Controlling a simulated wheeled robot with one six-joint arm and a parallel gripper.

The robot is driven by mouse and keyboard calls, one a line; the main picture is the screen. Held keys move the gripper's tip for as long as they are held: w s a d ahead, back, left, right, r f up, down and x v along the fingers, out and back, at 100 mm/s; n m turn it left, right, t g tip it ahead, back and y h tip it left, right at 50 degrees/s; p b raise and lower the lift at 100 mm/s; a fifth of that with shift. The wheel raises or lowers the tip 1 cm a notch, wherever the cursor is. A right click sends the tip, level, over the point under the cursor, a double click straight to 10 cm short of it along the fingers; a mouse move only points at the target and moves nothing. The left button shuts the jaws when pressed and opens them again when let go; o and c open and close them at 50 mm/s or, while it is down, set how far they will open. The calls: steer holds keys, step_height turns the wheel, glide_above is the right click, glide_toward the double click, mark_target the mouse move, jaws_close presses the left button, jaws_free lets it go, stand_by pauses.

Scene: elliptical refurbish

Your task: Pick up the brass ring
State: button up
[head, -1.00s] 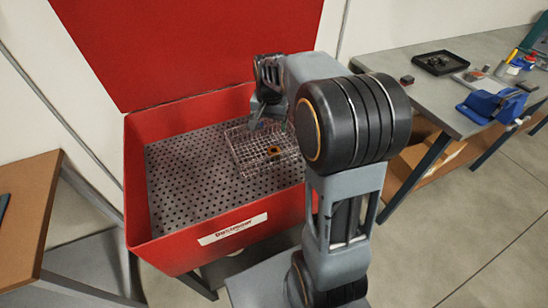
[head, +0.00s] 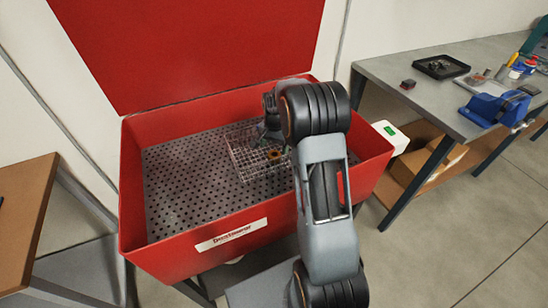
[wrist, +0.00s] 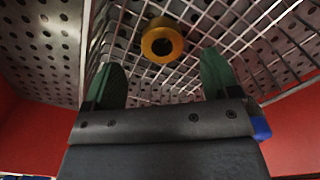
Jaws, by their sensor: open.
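The brass ring (wrist: 162,41) is a thick yellow-gold ring in the wire basket (wrist: 205,22). In the wrist view it sits just beyond my fingertips, roughly midway between them. My gripper (wrist: 160,80) is open and empty, with two green fingers apart. In the head view the ring (head: 275,154) shows as a small brownish spot in the basket (head: 240,165). There my gripper is at the basket's back right, mostly hidden behind my arm. Whether the fingertips touch the basket floor cannot be told.
The basket stands on the perforated floor of a red washer (head: 262,228) with a raised lid (head: 190,45). Its walls surround the basket. A workbench (head: 400,75) with a black tray (head: 442,67) and blue vise (head: 495,108) stands right. The washer floor's left side is clear.

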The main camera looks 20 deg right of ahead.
mark_target(274, 154)
steer(key=shift+w+f, duration=0.2)
steer(key=shift+f, duration=2.4)
steer(key=c, duration=1.2)
steer(key=shift+d+r, duration=0.1)
steer(key=shift+r, duration=0.05)
steer(key=shift+c, duration=0.4)
